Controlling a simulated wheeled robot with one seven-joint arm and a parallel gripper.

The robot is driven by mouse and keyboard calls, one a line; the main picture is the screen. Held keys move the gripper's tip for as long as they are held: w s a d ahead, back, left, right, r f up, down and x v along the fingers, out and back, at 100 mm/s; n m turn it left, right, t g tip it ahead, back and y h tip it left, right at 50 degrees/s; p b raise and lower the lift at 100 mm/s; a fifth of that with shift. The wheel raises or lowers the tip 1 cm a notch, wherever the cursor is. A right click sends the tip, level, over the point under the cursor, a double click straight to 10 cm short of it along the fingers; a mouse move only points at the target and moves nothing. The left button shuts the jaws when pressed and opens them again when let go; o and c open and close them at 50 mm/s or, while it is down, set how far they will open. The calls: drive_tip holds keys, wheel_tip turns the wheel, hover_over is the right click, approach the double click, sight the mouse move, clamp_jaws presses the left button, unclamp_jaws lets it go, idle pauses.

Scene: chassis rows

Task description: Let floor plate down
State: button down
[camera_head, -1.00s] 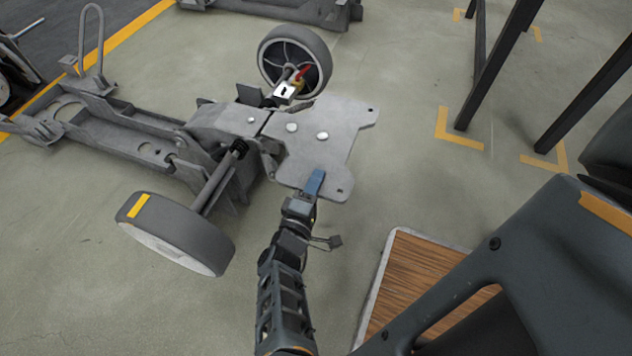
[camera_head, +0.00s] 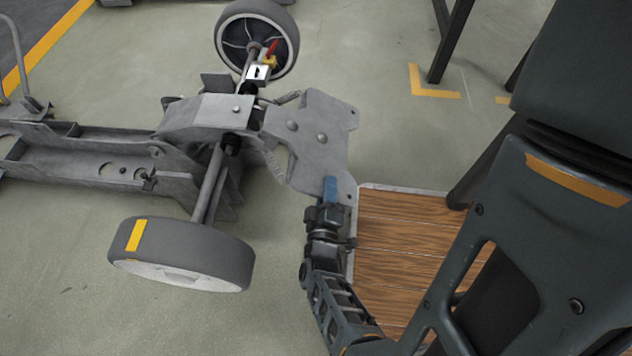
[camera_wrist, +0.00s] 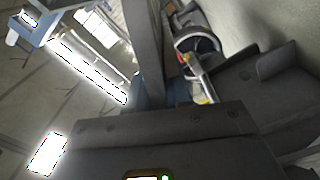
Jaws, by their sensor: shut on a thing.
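The floor plate (camera_head: 313,140) is a grey metal plate with round bolt heads, at the right end of a chassis (camera_head: 205,115). It slants down to the right from the chassis, with a gap and a link showing at their joint. My gripper (camera_head: 330,188) has its blue fingers shut on the plate's near right corner. In the wrist view, the plate (camera_wrist: 143,45) seems to be the narrow grey bar seen nearly edge-on above the blue fingers (camera_wrist: 150,92). Whether the plate's lower edge touches anything is hard to tell.
A wheel (camera_head: 180,255) with a yellow mark stands near, another wheel (camera_head: 257,35) far, beside a red lever (camera_head: 272,47). A wood-topped panel (camera_head: 400,230) lies right of my gripper. Dark posts (camera_head: 450,45) stand behind. Bare floor lies beyond the plate.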

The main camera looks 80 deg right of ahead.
drive_tip(key=shift+w+a+f+m+b, duration=0.15)
drive_tip(key=shift+f+m+b, duration=0.25)
drive_tip(key=shift+f, duration=0.4)
drive_tip(key=shift+w+f, duration=0.1)
drive_tip(key=c, duration=1.1)
unclamp_jaws()
drive_tip(key=shift+a+p, duration=0.75)
drive_tip(key=shift+a, duration=3.1)
